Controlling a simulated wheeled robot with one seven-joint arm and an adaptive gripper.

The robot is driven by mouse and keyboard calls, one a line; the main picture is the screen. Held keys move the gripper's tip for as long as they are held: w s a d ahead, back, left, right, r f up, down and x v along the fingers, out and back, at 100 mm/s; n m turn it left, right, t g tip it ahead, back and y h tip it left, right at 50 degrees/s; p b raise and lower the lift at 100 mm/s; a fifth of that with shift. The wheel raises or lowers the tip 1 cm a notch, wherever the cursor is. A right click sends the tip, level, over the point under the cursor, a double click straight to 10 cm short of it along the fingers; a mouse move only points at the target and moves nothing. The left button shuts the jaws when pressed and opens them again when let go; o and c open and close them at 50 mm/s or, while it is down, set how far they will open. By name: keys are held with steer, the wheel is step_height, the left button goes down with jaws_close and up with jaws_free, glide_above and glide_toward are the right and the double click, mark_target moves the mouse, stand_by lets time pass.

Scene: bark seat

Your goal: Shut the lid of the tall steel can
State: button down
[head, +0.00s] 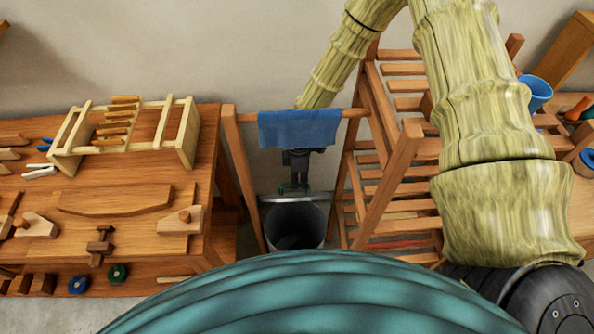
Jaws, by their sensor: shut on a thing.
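The tall steel can (318,222) stands on the floor below the towel rack, left of the slatted shelf. Its mouth is open and dark inside. A grey band, which looks like its lid (318,197) seen nearly edge-on, stands raised at the far side of the mouth. My gripper (294,188) is behind the blue cloth's lower edge, at the middle of this band. Its greenish fingertips are small here and look shut on the lid's edge. The exact contact is too small to make out.
A blue cloth (298,128) hangs on the wooden rack rail just above my gripper. A workbench (150,232) with tools and a pale wooden rack (180,135) stands left.

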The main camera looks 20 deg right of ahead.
steer(key=shift+s+d+f, duration=0.15)
steer(key=shift+s+d, duration=0.05)
steer(key=shift+d, duration=0.1)
steer(key=c, duration=1.5)
jaws_free()
steer(key=shift+w+d+f, duration=0.1)
steer(key=shift+d, duration=0.1)
steer(key=shift+a+r, duration=0.2)
steer(key=shift+w+a+r, duration=0.1)
steer(key=shift+r, duration=0.15)
step_height(320, 180, up, 11)
steer(key=w, duration=0.1)
steer(key=shift+d+r, duration=0.2)
steer(key=shift+d, duration=0.25)
